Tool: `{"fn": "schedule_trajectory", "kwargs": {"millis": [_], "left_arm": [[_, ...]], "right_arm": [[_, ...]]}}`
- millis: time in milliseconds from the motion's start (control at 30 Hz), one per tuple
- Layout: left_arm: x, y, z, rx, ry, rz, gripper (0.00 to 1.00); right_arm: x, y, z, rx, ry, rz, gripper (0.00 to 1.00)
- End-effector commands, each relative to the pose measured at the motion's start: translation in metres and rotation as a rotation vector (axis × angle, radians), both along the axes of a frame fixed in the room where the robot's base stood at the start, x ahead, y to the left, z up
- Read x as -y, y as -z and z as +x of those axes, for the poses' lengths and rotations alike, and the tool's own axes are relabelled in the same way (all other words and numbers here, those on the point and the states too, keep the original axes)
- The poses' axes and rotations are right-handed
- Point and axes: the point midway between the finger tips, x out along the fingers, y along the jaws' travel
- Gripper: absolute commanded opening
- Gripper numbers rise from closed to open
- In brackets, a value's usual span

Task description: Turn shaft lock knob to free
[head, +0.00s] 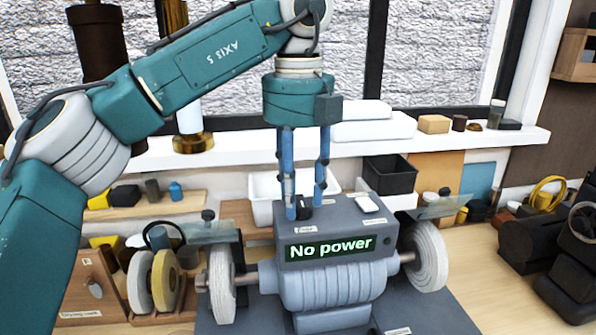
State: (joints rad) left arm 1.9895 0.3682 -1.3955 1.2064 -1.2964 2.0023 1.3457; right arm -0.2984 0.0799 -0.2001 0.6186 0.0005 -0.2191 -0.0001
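The bench grinder (335,280) stands on the bench with a grey housing, a wheel on each side and a lit display (330,248) reading "No power". A small black knob (304,209) sits on top of the housing at its left. It is probably the shaft lock knob; its label is too small to read. My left gripper (305,208) points straight down over it, with its two blue fingers apart, one on each side of the knob. I cannot tell whether the fingertips touch it. The knob's setting is not readable. My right gripper is not in view.
A pale switch (367,203) sits on the housing right of the knob. Spare wheels (163,280) stand in a rack at left. A black box (390,174) and a white bin (265,195) stand behind. Dark machinery (570,245) is at far right.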

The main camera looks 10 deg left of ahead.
Motion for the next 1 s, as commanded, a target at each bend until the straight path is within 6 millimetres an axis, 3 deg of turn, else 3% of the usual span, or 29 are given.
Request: {"fn": "schedule_trajectory", "kwargs": {"millis": [500,1000], "left_arm": [[0.000,-0.096,0.000,0.010,-0.007,0.001,0.39],[0.000,-0.118,0.000,0.005,-0.003,-0.002,0.39]], "right_arm": [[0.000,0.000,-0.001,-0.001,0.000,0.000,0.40],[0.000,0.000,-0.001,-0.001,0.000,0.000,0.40]]}}
